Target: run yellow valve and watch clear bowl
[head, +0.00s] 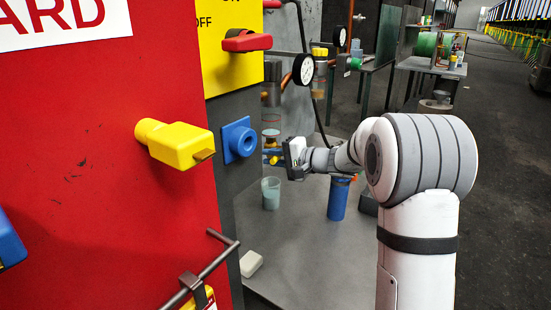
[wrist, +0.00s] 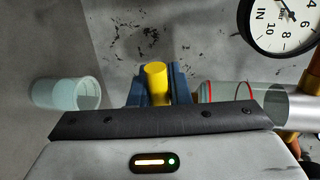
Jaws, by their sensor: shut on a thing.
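The yellow valve (wrist: 156,82) is a small yellow handle, seen between my two dark blue fingers in the wrist view. In the head view its yellow part (head: 271,151) shows just left of my gripper (head: 283,156), which is shut on it. The clear bowl (wrist: 226,92) lies right of the valve in the wrist view and has red rings around it. In the head view the bowl (head: 271,119) stands above the valve. I cannot tell its liquid level. A cup of pale liquid (head: 270,193) stands on the grey surface below; it also shows in the wrist view (wrist: 68,93).
A pressure gauge (wrist: 284,20) is at the wrist view's upper right. A red panel (head: 90,150) with a yellow knob (head: 178,145) fills the head view's left. A blue cylinder (head: 338,199) and a white block (head: 251,263) are on the grey surface (head: 300,255).

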